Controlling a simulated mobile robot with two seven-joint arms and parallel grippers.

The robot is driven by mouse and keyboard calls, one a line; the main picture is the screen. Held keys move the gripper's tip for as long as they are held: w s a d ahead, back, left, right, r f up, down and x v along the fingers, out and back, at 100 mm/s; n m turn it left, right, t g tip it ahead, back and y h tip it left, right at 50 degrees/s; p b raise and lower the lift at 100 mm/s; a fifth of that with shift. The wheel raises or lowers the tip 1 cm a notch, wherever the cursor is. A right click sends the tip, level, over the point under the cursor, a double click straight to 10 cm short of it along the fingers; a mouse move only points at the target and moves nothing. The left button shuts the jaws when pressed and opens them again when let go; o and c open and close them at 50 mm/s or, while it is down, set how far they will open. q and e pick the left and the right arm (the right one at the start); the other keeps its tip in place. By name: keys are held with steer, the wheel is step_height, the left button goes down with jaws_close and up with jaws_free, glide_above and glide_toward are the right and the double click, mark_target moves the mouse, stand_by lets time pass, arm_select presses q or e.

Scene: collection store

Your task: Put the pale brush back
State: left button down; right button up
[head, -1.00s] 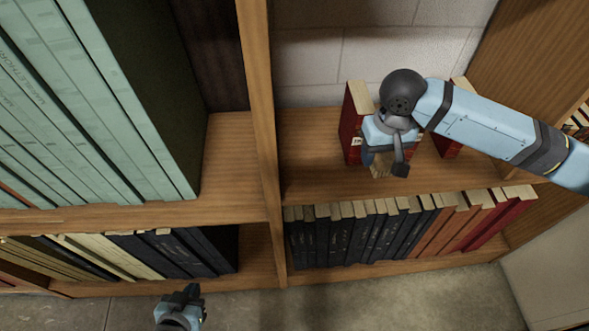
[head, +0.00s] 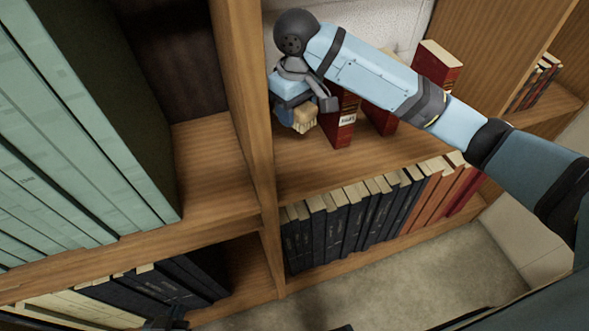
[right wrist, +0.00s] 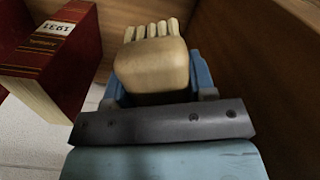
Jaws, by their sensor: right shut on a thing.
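The pale brush (head: 304,118) is in my right gripper (head: 292,114), at the left end of the middle shelf bay, close to the wooden upright. In the right wrist view the brush (right wrist: 152,68) has a tan rounded body with short pale tufts, between the blue fingers of the right gripper (right wrist: 155,88). I cannot tell whether the brush touches the shelf. My left gripper (head: 172,320) shows only as a dark part at the bottom edge, in front of the lower left books; its jaws cannot be made out.
Red books (head: 343,118) stand just right of the right gripper; one also shows in the right wrist view (right wrist: 62,50). The wooden upright (head: 247,110) is close on the left. The shelf board (head: 310,165) is bare in front.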

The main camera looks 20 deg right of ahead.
glide_above(297, 172)
step_height(297, 172, down, 12)
steer(key=shift+w+f+p, duration=0.1)
steer(key=shift+f+p, duration=0.15)
steer(key=shift+p, duration=0.15)
steer(key=shift+f, duration=0.6)
step_height(297, 172, down, 4)
steer(key=shift+f, duration=0.15)
steer(key=o, duration=0.9)
steer(key=shift+o, duration=0.2)
